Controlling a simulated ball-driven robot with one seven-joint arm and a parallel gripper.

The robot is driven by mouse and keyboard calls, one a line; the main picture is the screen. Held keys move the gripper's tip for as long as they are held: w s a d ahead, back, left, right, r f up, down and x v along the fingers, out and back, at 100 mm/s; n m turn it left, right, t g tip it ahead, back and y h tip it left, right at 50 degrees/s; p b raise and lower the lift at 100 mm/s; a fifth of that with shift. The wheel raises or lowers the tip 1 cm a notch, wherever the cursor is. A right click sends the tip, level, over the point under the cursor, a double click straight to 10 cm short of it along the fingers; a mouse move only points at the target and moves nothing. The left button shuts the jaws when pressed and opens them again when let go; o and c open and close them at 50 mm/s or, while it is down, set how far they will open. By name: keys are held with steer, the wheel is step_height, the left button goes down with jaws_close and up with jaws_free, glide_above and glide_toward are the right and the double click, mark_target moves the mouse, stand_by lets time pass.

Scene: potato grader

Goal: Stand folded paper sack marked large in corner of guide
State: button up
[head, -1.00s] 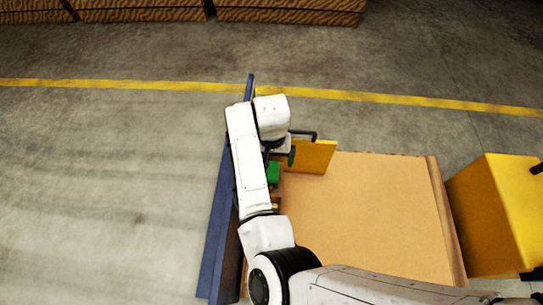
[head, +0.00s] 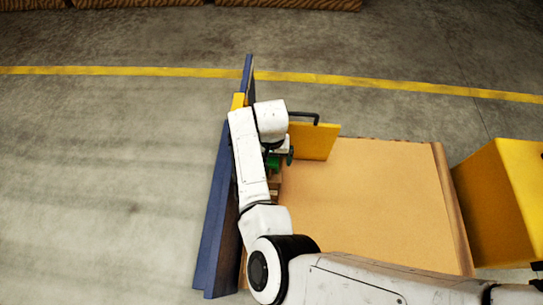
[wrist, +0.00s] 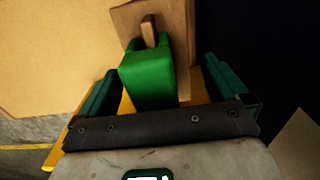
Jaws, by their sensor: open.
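My gripper (head: 279,160) is open over the left edge of the tan top, beside the long blue board. In the wrist view my gripper (wrist: 160,66) has its teal fingers spread either side of a green block (wrist: 148,80), with a gap at each side. The green block also shows in the head view (head: 272,164), partly hidden by my arm. A flat brown piece (wrist: 180,45), possibly the folded paper sack, lies just beyond the block, with a small wooden bar in front of it. No marking is readable. A yellow panel (head: 315,142) stands at the top's far left; its corner with the blue board is hidden.
The blue board (head: 217,215) runs along the left side of the tan top (head: 370,210). A yellow box-like unit (head: 505,200) stands at the right. Most of the tan top is clear. Open concrete floor lies to the left and beyond.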

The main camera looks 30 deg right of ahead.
jaws_close()
stand_by(0.8)
